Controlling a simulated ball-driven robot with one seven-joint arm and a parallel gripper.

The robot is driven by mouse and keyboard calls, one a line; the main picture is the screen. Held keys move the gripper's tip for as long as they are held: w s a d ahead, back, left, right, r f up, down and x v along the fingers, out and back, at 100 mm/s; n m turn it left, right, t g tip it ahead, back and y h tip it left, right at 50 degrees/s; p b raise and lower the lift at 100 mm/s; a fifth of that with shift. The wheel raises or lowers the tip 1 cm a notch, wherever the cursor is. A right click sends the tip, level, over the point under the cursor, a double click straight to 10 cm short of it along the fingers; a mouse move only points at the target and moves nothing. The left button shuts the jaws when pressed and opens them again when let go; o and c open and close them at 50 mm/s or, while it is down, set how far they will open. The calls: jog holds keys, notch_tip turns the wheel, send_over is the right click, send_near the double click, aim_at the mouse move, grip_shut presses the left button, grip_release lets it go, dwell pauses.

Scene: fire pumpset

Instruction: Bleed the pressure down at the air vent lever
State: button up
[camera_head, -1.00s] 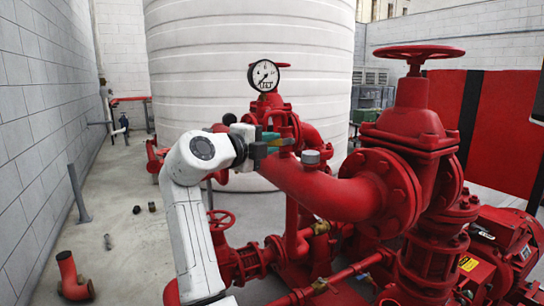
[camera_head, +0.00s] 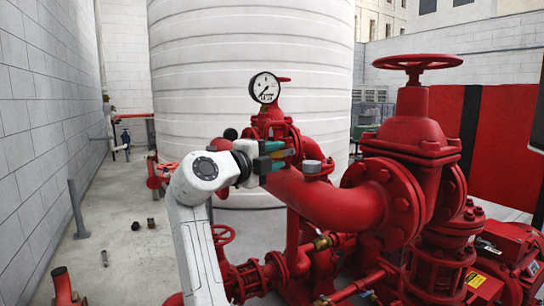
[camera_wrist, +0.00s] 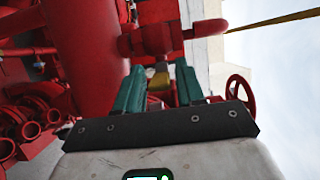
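My gripper (camera_head: 281,158), with teal fingers, is beside the red pump pipework, below the round pressure gauge (camera_head: 265,87). In the wrist view my gripper (camera_wrist: 158,72) has its fingers apart. A small brass-coloured fitting (camera_wrist: 160,77) shows in the gap between them; I cannot tell whether they touch it. A red rod-like handle (camera_wrist: 207,29) sticks out to the right above the fingertips, and may be the air vent lever. In the head view I cannot make out the vent lever for certain; the gripper and pipes may hide it.
A thick red pipe (camera_head: 335,197) runs right of my gripper to a large valve with a handwheel (camera_head: 415,62). A grey-capped stub (camera_head: 311,167) stands close to the fingers. A white tank (camera_head: 210,70) is behind. Open floor (camera_head: 120,235) lies left, with small loose parts.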

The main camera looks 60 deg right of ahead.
jog(key=shift+o, duration=0.5)
jog(key=shift+r, duration=0.1)
jog(key=shift+w, duration=0.15)
jog(key=shift+w+a, duration=0.15)
jog(key=shift+a, duration=0.3)
jog(key=v, duration=0.9)
jog(key=shift+a, duration=0.4)
